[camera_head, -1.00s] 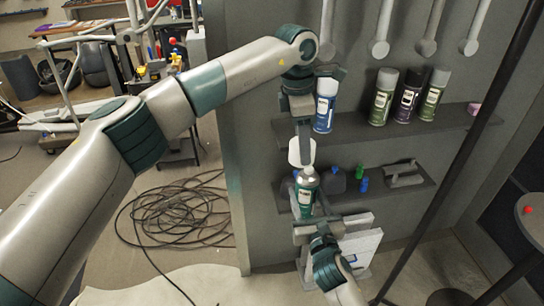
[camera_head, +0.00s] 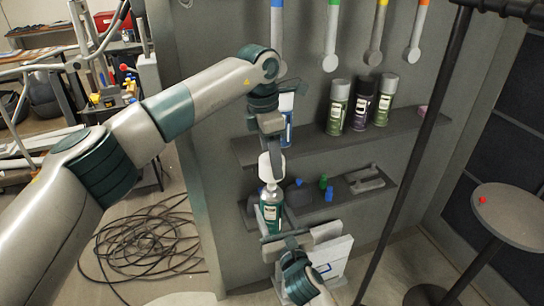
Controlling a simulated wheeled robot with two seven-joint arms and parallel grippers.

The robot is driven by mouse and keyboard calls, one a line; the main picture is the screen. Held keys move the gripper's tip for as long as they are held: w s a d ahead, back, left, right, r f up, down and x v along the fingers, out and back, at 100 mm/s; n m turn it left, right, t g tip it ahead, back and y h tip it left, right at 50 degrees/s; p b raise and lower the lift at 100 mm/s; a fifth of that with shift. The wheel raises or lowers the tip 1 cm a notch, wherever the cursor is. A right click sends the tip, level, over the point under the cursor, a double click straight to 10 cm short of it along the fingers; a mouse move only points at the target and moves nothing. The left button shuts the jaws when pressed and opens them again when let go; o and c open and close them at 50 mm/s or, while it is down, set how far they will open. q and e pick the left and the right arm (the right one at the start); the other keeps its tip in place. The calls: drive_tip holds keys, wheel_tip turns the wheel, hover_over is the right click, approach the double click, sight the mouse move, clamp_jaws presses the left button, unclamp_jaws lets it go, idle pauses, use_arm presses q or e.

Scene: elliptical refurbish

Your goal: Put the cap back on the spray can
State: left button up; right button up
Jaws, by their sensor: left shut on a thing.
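The spray can (camera_head: 271,212) is green with a pale label and stands upright in front of the lower shelf, its silver top bare. My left gripper (camera_head: 271,150) is directly above it, shut on a pale rounded piece that looks like the cap (camera_head: 272,168). The cap is over the can's top; whether they touch I cannot tell. My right gripper (camera_head: 294,243) is at the can's lower part, coming from below. It hides the can's base, and its grip on the can is unclear.
The upper shelf (camera_head: 300,150) holds a blue can (camera_head: 287,128) and several capped cans on the right. The lower shelf (camera_head: 340,200) holds small blue and green items and a grey tool (camera_head: 365,180). A dark pole (camera_head: 415,150) and a round table (camera_head: 512,215) are at the right.

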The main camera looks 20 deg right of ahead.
use_arm(q)
drive_tip(key=shift+f, duration=2.6)
drive_tip(key=shift+f, duration=0.75)
idle(1.0)
drive_tip(key=o, duration=1)
drive_tip(key=shift+o, duration=0.7)
drive_tip(key=o, duration=0.6)
drive_tip(key=shift+r, duration=0.15)
drive_tip(key=shift+a+r, duration=0.15)
drive_tip(key=shift+r, duration=0.95)
drive_tip(key=shift+a+r, duration=0.2)
drive_tip(key=shift+r, duration=0.95)
drive_tip(key=shift+a+r, duration=0.15)
drive_tip(key=shift+r, duration=0.95)
